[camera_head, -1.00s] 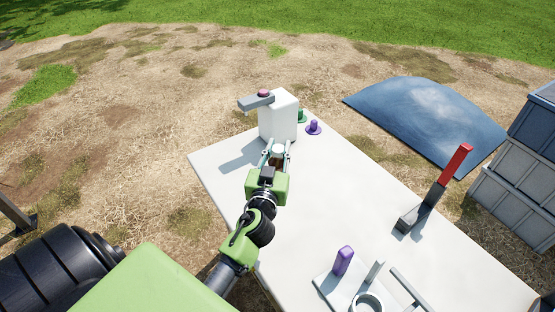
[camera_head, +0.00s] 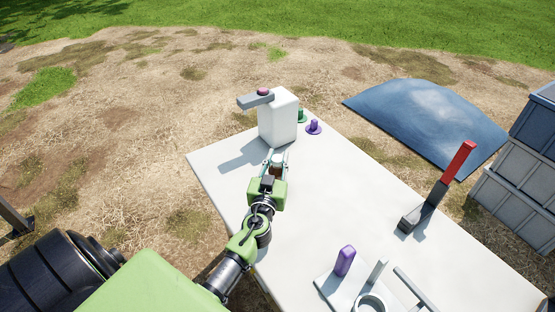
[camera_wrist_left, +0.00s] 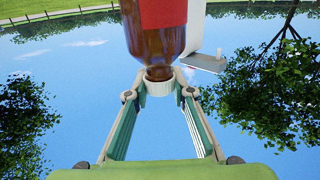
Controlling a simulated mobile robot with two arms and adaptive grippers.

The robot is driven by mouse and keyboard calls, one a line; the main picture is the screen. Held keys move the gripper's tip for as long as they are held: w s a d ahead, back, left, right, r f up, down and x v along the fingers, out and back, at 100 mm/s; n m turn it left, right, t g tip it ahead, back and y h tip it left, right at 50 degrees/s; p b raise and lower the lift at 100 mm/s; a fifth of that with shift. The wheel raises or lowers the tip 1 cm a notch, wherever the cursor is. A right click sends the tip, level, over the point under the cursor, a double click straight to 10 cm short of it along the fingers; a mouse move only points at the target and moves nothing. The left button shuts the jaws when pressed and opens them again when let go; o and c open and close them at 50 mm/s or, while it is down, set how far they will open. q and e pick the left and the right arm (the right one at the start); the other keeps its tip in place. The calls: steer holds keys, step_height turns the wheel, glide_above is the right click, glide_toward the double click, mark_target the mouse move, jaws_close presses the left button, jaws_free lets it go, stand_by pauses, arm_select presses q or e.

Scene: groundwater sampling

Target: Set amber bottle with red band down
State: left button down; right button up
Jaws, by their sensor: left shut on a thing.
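My left gripper (camera_head: 276,157) is shut on the white cap of the amber bottle with red band. In the left wrist view, the gripper (camera_wrist_left: 160,95) has its fingertips on both sides of the cap. The amber glass (camera_wrist_left: 155,48) and red band (camera_wrist_left: 163,14) show there, with the picture upside down, so the bottle hangs upright, cap up. In the head view the bottle (camera_head: 277,169) is mostly hidden by the gripper, over the white table (camera_head: 325,190). I cannot tell whether its base touches the table. My right gripper is not in view.
A white block dispenser (camera_head: 278,118) with a grey spout stands just beyond the bottle. A green cap (camera_head: 301,116) and a purple cap (camera_head: 314,127) lie beside it. The table's middle is clear.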

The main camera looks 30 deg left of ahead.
arm_select(q)
steer(key=shift+r, duration=0.1)
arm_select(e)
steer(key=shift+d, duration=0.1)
arm_select(q)
steer(key=c, duration=1.8)
jaws_free()
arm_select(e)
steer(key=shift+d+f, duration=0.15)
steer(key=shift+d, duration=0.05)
arm_select(q)
steer(key=shift+o, duration=0.2)
